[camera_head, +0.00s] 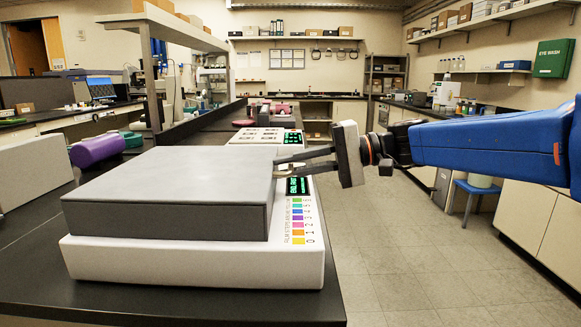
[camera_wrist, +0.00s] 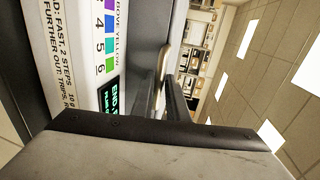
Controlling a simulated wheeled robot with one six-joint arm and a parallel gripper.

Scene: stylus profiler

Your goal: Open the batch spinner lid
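The batch spinner (camera_head: 190,262) is a white box on the dark bench, with a coloured key and a lit green display on its panel. Its thick grey lid (camera_head: 180,175) lies flat and shut on top. My gripper (camera_head: 277,166) reaches from the right to the lid's far right edge, fingers a little apart. In the wrist view, the lid's grey side wall (camera_wrist: 145,25) stands beside the white panel (camera_wrist: 80,50). A small pale piece shows between my fingers (camera_wrist: 166,80); I cannot tell whether they touch it or the lid.
A second white instrument (camera_head: 265,137) stands behind the spinner. A purple cylinder (camera_head: 97,148) lies to its left. A shelf post (camera_head: 153,75) and overhead shelf rise behind at left. The floor (camera_head: 400,255) at right is clear, with a blue stool (camera_head: 477,190) beyond.

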